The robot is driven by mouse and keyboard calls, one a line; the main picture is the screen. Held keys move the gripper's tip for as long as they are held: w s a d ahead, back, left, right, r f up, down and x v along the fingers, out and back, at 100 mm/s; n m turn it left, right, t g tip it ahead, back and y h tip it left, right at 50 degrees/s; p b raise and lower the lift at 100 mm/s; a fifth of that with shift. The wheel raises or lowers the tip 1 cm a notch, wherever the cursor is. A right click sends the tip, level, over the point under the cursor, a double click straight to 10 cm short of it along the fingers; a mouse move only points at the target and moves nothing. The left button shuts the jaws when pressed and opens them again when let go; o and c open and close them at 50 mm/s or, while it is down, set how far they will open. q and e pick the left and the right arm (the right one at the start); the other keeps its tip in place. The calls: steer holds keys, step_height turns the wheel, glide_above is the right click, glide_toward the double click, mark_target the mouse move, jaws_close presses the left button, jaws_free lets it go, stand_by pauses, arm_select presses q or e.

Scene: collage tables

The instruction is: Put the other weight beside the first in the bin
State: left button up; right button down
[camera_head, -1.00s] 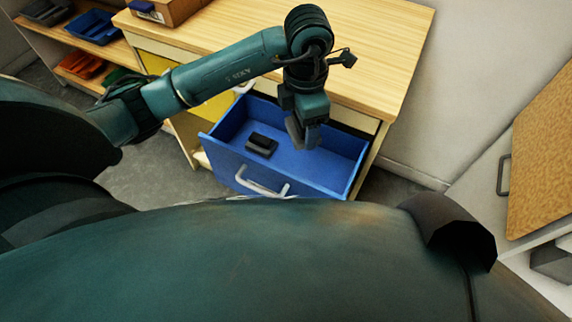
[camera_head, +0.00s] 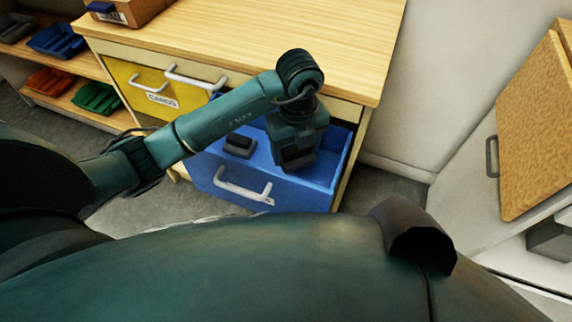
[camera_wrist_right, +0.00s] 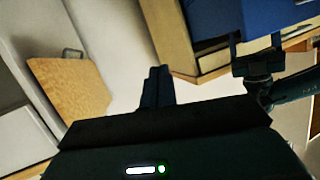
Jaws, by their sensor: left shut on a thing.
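The blue drawer bin (camera_head: 205,172) is pulled out of the wooden cabinet. The first weight, a small black block (camera_head: 238,146), lies on its floor toward the left. My left gripper (camera_head: 297,162) is over the right part of the bin, pointing down. It is shut on the other weight, a dark block (camera_head: 298,157) mostly hidden by the gripper and wrist. I cannot tell whether this weight touches the bin floor. My right gripper (camera_wrist_right: 156,88) shows in the right wrist view with its fingers together and nothing between them, away from the bin (camera_wrist_right: 222,18).
A yellow drawer (camera_head: 150,92) with a label sits shut to the left of the bin. The wooden cabinet top (camera_head: 270,40) is mostly clear, with a cardboard box (camera_head: 130,10) at its far left. Shelves with coloured trays (camera_head: 97,97) stand at the left.

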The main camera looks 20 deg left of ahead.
mark_target(296, 148)
arm_select(q)
step_height(296, 148, down, 7)
steer(key=shift+f+b, duration=0.15)
steer(key=shift+b, duration=0.35)
arm_select(e)
steer(key=shift+s+d+r, duration=0.15)
steer(key=shift+d, duration=0.05)
arm_select(q)
steer(key=shift+f, duration=0.15)
steer(key=o, duration=1.4)
steer(key=shift+r, duration=0.2)
step_height(296, 148, up, 11)
steer(key=shift+r+p, duration=0.15)
steer(key=shift+p, duration=0.7)
steer(key=shift+r, duration=0.3)
arm_select(e)
steer(key=shift+w+a, duration=0.3)
steer(key=shift+w, duration=0.05)
